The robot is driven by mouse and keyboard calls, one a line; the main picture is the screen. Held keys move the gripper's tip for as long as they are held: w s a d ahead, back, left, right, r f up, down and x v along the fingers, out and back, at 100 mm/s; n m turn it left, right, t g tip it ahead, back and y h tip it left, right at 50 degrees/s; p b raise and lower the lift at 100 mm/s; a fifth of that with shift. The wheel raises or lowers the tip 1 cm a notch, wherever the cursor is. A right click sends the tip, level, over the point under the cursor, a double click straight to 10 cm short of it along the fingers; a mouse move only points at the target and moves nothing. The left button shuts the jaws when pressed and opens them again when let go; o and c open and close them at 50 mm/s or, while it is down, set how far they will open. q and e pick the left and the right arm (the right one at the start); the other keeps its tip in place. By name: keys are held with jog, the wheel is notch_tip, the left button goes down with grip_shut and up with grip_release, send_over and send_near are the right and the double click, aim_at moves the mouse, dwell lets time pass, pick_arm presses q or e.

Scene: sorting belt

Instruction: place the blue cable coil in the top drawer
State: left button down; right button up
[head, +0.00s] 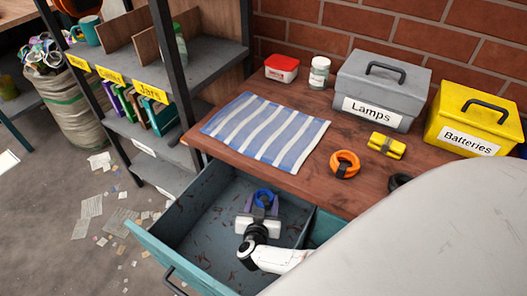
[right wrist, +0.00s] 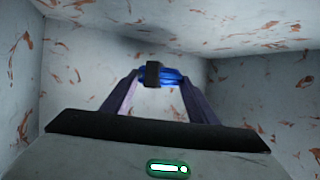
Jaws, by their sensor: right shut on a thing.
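The blue cable coil (head: 264,196) is inside the open top drawer (head: 200,215), held by my right gripper (head: 260,208). In the right wrist view the coil (right wrist: 172,77), with a black tie around its middle, sits between the two fingertips (right wrist: 157,80). The fingers are shut on it, and the drawer's worn walls surround it. I cannot tell whether the coil touches the drawer floor. My left gripper is not in view.
On the wooden table stand a striped cloth (head: 265,130), a grey Lamps box (head: 375,85), a yellow Batteries box (head: 475,115), an orange coil (head: 345,163) and a yellow bundle (head: 387,146). A shelf (head: 205,65) stands to the left. A divider (head: 308,228) edges the drawer compartment.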

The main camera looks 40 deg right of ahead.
jog(key=o, duration=1.1)
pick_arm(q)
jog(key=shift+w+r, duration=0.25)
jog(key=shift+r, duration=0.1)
pick_arm(e)
jog(key=shift+r+p, duration=0.6)
pick_arm(q)
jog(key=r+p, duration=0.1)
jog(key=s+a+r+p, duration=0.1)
jog(key=p, duration=0.1)
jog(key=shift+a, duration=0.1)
pick_arm(e)
jog(key=v, duration=0.7)
jog(key=shift+s+a+r, duration=0.1)
jog(key=shift+s+a, duration=0.1)
